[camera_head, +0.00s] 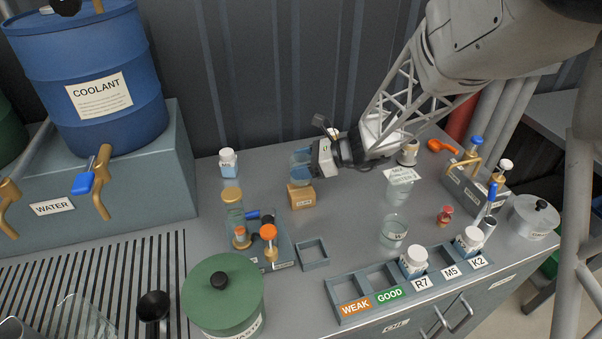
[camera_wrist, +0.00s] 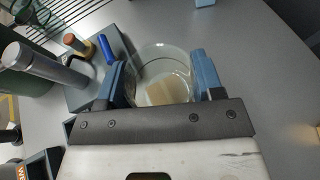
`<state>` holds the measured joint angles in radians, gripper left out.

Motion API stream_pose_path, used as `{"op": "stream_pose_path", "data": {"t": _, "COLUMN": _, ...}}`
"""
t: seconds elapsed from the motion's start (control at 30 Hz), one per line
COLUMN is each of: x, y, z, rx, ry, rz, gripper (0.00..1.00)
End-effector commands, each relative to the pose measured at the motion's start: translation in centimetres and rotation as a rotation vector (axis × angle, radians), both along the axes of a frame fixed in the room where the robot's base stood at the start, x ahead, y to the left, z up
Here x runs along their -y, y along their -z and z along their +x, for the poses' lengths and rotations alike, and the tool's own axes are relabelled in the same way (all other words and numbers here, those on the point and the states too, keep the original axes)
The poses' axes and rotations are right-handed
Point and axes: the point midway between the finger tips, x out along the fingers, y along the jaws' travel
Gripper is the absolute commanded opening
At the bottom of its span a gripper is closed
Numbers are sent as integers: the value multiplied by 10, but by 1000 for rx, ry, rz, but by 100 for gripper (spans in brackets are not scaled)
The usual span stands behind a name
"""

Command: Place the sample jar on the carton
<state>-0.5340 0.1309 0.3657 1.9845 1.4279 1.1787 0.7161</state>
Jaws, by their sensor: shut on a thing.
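The sample jar, a clear glass vessel (camera_wrist: 163,62), sits between the two blue fingers of my gripper (camera_wrist: 160,72) in the wrist view. The gripper is shut on its sides. In the head view my gripper (camera_head: 303,161) reaches in from the right and holds the jar (camera_head: 301,168) upright above the carton. The carton (camera_head: 301,198) is a small tan box with a label on its front, standing on the grey bench. In the wrist view its tan colour (camera_wrist: 168,91) shows through the jar's bottom. I cannot tell whether the jar's base touches the carton.
A white-capped bottle (camera_head: 228,163) and a tan-lidded glass jar (camera_head: 232,202) stand left of the carton. Beakers (camera_head: 394,232) and a labelled compartment rack (camera_head: 352,307) lie right and front.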

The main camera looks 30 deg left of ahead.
Motion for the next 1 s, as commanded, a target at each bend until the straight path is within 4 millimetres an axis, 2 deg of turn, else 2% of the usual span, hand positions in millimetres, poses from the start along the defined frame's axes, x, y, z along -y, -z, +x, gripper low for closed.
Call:
{"op": "stream_pose_path", "data": {"t": 0.3, "x": 0, "y": 30, "z": 0, "rx": -2, "ry": 0, "rz": -2, "gripper": 34}}
{"op": "stream_pose_path", "data": {"t": 0.83, "x": 0, "y": 36, "z": 0, "rx": 0, "ry": 0, "rz": 0, "gripper": 34}}
{"op": "stream_pose_path", "data": {"t": 0.87, "x": 0, "y": 35, "z": 0, "rx": 0, "ry": 0, "rz": 0, "gripper": 65}}
{"op": "stream_pose_path", "data": {"t": 1.0, "x": 0, "y": 35, "z": 0, "rx": -1, "ry": 0, "rz": 0, "gripper": 86}}
